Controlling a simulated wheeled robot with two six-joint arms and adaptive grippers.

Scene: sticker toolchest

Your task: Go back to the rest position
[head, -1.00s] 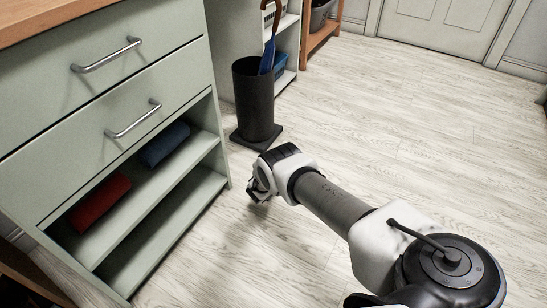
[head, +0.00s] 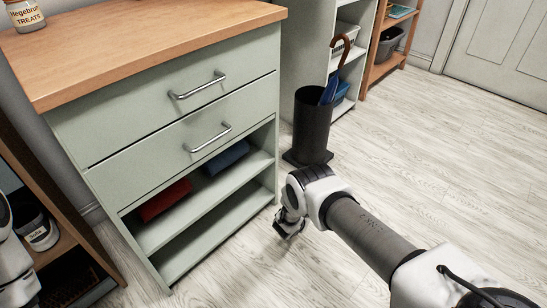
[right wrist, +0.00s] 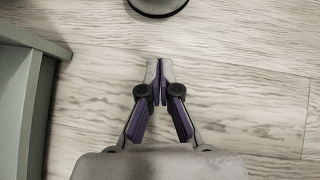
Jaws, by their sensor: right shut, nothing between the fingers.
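My right gripper (head: 289,228) hangs low over the floor, just right of the cabinet's front right corner in the head view. In the right wrist view its fingers (right wrist: 160,74) are together, with nothing between them, above bare floorboards. A white piece of my left arm shows at the left edge of the head view, but its gripper is out of view. The pale green cabinet (head: 133,134) has two drawers, both shut. A red rolled cloth (head: 165,200) and a blue one (head: 226,157) lie on its upper open shelf.
A black umbrella stand (head: 311,125) holding a blue umbrella (head: 331,88) stands on the floor beyond my right gripper. A treats jar (head: 25,15) stands on the wooden top. Shoes (head: 40,232) sit in a rack at left. The floor (head: 450,160) to the right is clear.

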